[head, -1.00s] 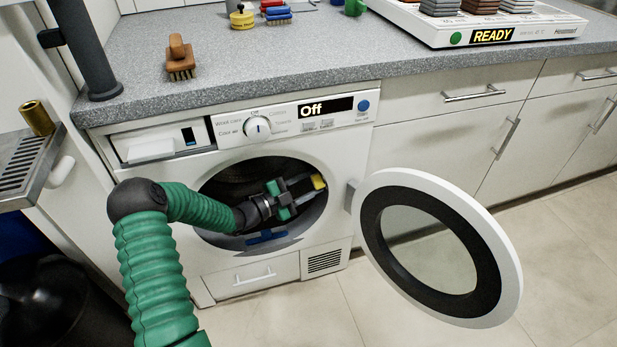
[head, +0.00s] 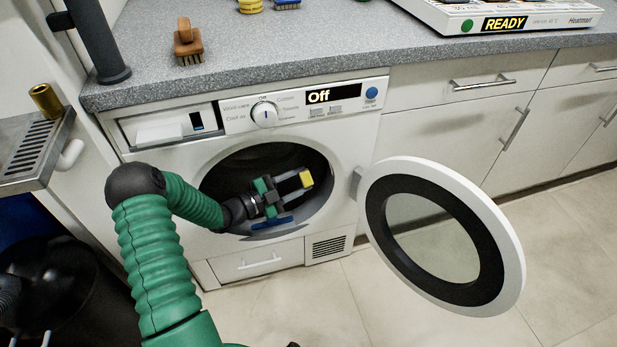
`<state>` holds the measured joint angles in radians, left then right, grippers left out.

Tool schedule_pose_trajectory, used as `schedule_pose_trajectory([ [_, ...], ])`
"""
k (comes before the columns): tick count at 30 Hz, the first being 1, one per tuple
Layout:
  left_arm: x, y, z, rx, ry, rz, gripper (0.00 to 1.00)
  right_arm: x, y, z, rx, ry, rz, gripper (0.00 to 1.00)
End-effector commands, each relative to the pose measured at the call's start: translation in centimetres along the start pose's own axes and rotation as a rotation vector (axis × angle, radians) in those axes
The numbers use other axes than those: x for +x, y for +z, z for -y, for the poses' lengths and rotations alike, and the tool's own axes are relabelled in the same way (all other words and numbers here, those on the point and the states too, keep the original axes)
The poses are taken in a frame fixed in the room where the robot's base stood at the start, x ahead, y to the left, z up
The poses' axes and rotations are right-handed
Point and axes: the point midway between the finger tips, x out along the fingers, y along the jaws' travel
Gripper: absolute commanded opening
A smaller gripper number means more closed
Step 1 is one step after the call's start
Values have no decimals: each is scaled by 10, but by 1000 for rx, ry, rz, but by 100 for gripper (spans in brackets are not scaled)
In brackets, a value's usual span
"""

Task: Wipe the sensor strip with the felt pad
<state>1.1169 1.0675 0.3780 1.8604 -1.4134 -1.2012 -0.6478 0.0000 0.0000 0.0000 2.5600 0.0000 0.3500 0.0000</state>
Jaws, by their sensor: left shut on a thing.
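My left gripper (head: 303,180) reaches into the round opening of the white front-loading machine (head: 229,255). Its fingers are shut on a small yellow block, which looks like the felt pad (head: 306,178). The pad is near the right side of the opening; I cannot tell whether it touches anything. No sensor strip can be clearly made out in the dark drum. A blue part (head: 270,225) lies at the opening's lower rim, below the gripper. My right gripper is not in view.
The machine's round door (head: 511,245) stands open to the right. A wooden brush (head: 187,40) sits on the grey countertop (head: 330,50) above. A white unit reading READY (head: 560,17) is at the back right. A metal grate (head: 25,150) juts out at left.

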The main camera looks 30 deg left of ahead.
Motion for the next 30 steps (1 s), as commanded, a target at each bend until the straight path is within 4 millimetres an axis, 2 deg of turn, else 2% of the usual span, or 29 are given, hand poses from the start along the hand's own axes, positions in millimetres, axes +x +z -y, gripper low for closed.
schedule_pose_trajectory([
  [11, -5, 2, 0, 0, 0, 1, 8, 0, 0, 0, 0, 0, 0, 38],
  [20, -30, 13, 0, 0, 0, 1, 8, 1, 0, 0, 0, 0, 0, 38],
  [30, -30, 12, 0, 0, 0, 1, 8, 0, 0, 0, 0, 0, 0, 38],
])
